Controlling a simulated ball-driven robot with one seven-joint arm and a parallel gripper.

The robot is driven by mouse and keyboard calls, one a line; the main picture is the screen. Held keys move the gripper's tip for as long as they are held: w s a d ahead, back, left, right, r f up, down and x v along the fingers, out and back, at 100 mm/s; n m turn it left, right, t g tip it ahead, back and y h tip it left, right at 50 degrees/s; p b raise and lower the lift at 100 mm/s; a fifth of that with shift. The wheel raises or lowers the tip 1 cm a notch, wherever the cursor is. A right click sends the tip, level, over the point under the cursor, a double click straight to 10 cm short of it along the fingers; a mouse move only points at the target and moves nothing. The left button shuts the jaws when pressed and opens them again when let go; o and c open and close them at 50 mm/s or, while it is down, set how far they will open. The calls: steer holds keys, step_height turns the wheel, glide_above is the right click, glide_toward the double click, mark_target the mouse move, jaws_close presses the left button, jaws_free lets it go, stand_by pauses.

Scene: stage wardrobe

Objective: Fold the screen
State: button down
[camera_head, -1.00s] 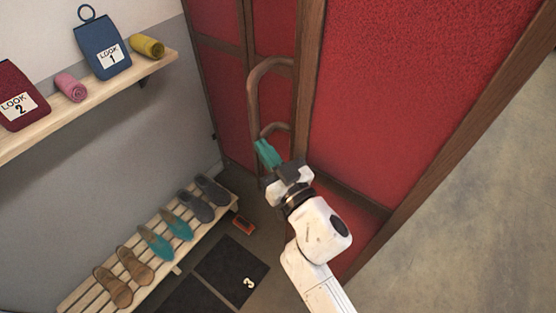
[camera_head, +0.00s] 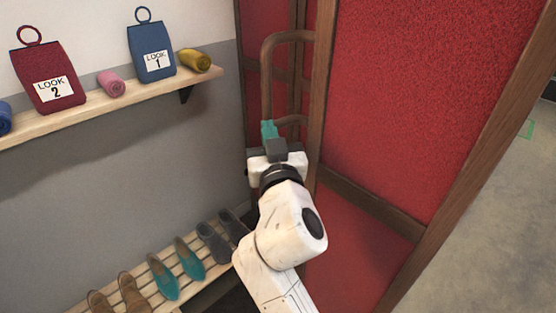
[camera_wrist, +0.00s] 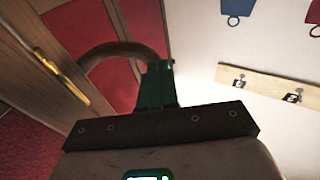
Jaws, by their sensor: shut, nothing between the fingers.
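The screen has red panels in brown wooden frames. Its wide panel (camera_head: 420,100) fills the right of the head view, and narrower panels (camera_head: 256,95) show behind, at an angle to it. A bowed wooden handle (camera_head: 266,85) stands on the frame post between them; it also shows in the wrist view (camera_wrist: 112,50). My gripper (camera_head: 269,128) has teal fingers, shut and empty, at the handle's lower part. In the wrist view my fingers (camera_wrist: 158,82) overlap the handle's right end; I cannot tell whether they touch it. A brass hinge (camera_wrist: 62,72) shows on the frame.
A wall shelf (camera_head: 120,100) at left holds a red bag (camera_head: 48,80), a blue bag (camera_head: 151,50) and rolled cloths. A low slatted bench (camera_head: 150,290) with several shoes stands below, close to my arm. Open floor (camera_head: 510,200) lies to the right.

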steer(key=w+a+m+h+b, duration=0.1)
steer(key=h+b, duration=0.1)
steer(key=b, duration=0.1)
steer(key=w+m+h+b, duration=0.1)
steer(key=w+h+b, duration=0.1)
steer(key=b, duration=0.2)
steer(key=w+a+m+h+b, duration=0.1)
steer(key=w+b, duration=0.1)
steer(key=b, duration=0.1)
steer(key=shift+w+a+m+h+b, duration=0.2)
steer(key=shift+a+m+h+b, duration=0.1)
steer(key=shift+h, duration=0.1)
steer(key=shift+r, duration=0.15)
